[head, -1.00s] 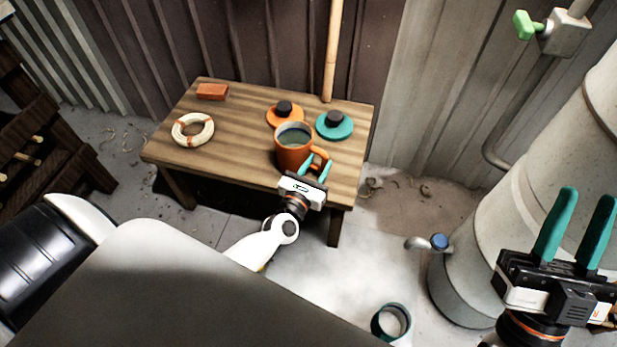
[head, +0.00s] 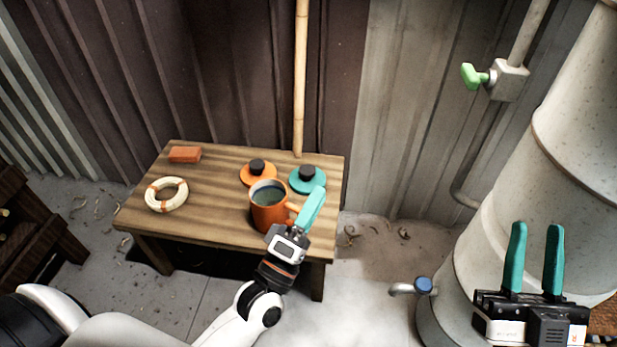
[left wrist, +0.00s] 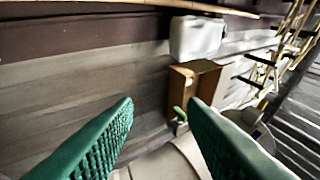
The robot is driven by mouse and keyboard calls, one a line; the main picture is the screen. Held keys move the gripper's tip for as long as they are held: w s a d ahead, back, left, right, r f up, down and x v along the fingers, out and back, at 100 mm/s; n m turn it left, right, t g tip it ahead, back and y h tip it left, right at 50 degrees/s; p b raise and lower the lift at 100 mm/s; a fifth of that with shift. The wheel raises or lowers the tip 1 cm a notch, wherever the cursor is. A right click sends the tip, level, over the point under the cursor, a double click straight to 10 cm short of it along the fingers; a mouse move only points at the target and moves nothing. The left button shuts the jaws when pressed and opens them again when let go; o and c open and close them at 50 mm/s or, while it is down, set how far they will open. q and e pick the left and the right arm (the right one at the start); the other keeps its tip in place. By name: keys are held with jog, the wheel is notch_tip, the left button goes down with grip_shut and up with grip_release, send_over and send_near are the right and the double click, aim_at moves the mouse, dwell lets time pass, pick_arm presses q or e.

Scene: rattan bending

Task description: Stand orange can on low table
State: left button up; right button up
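The orange can (head: 266,212), with a side handle and dark liquid inside, stands upright near the front edge of the low wooden table (head: 215,215). My left gripper (head: 313,205) is just right of the can by its handle; I cannot tell whether they touch. Its fingers look nearly overlapped in the head view, but the left wrist view shows them (left wrist: 160,115) spread apart with nothing held between them. The can is not seen in the left wrist view. My right gripper (head: 536,240) is open and empty at the far right, in front of the pale drum.
On the table are an orange lid (head: 258,175), a teal lid (head: 307,180), a cream ring (head: 166,194) and a brick (head: 185,154). A bamboo pole (head: 300,80) stands behind. The pale drum (head: 560,150) with a blue-capped tap (head: 423,285) is at right.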

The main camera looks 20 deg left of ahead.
pick_arm(q)
jog(key=s+d+r+m+t+h, duration=0.1)
jog(key=s+r+m, duration=0.2)
jog(key=r+m, duration=0.3)
jog(key=s+r+m+t+h, duration=0.1)
jog(key=s+r+m+h, duration=0.1)
jog(key=r+m, duration=0.5)
jog(key=s+m, duration=0.1)
jog(key=m, duration=0.2)
jog(key=shift+d+m, duration=0.4)
